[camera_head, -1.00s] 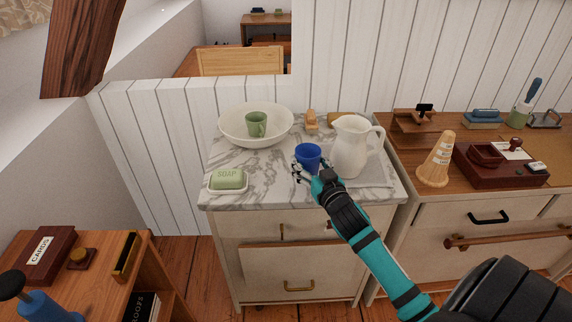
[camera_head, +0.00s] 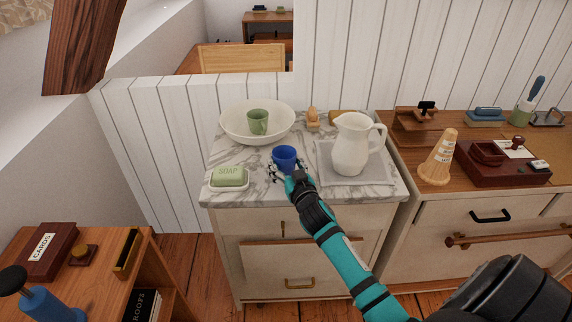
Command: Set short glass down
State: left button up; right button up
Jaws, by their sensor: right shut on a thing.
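The short glass (camera_head: 285,157) is a small blue cup, upright over the marble top (camera_head: 252,160) of the washstand. My right gripper (camera_head: 284,171) is shut on the short glass from the front. The glass is between the soap dish and the white pitcher. I cannot tell whether its base touches the marble, as the gripper hides it. My left gripper is not in view.
A white pitcher (camera_head: 352,143) stands on a grey mat (camera_head: 378,174) to the right. A white basin (camera_head: 240,136) holding a green cup (camera_head: 257,122) is behind left. A green soap bar (camera_head: 228,176) sits at the front left. Bare marble surrounds the glass.

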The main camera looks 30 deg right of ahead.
jog(key=o, duration=1.3)
jog(key=v, duration=1.2)
